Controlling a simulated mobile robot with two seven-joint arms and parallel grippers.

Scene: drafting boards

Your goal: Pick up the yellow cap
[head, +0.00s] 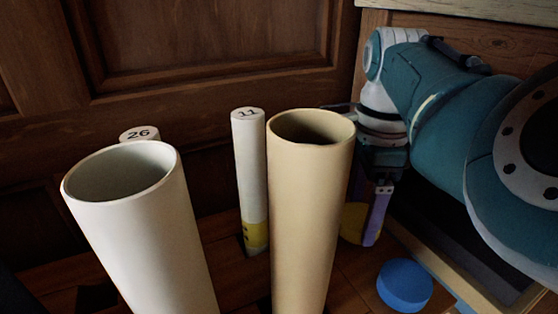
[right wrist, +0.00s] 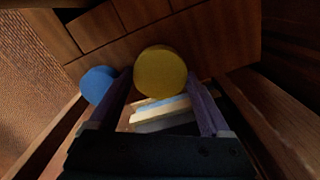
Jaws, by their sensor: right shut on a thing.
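The yellow cap (head: 352,224) is a round disc, partly hidden behind the beige tube in the head view. In the right wrist view the yellow cap (right wrist: 160,72) sits between the two purple fingertips. My right gripper (head: 366,222) is shut on it, pointing down behind and to the right of the beige tube. The same gripper shows in the right wrist view (right wrist: 160,84) with one finger on each side of the cap. My left gripper is not in view.
A blue cap (head: 404,285) lies to the right, also in the wrist view (right wrist: 98,85). A beige tube (head: 305,205) and a white tube (head: 145,235) stand in front. Thinner tubes marked 11 (head: 250,165) and 26 (head: 139,133) stand behind. A wooden panel (head: 200,45) closes the back.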

